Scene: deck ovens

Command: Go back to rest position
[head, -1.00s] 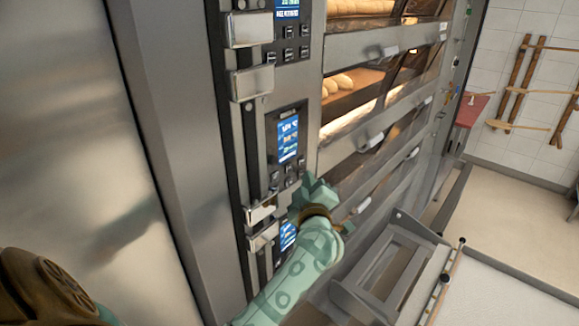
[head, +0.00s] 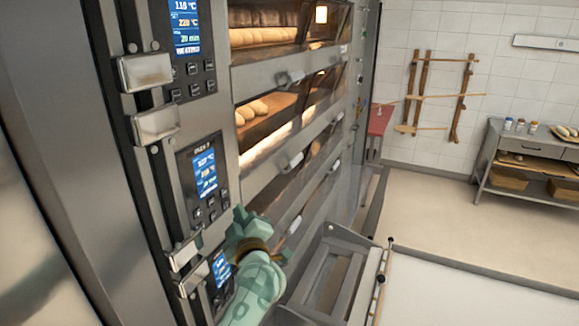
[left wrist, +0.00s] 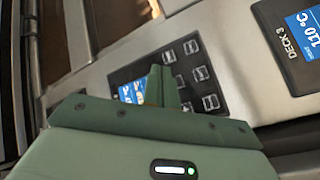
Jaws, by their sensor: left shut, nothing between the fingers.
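My left gripper (head: 243,222) is shut and empty in the head view, in front of the deck oven's (head: 222,125) lower control panels. In the left wrist view its closed fingers (left wrist: 160,85) show against a button panel (left wrist: 185,70) with a partly hidden blue display. I cannot tell from these frames whether the fingertips touch the panel. A second panel with a blue display (left wrist: 305,30), marked DECK 3, shows at the right of that view. My right gripper is in neither view.
Bread (head: 262,36) lies behind the oven's glass doors. A grey metal frame (head: 328,275) stands close to the right of my left arm beside a pale flat surface (head: 430,290). A table (head: 530,155) stands at the back right. Open floor (head: 440,205) lies between.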

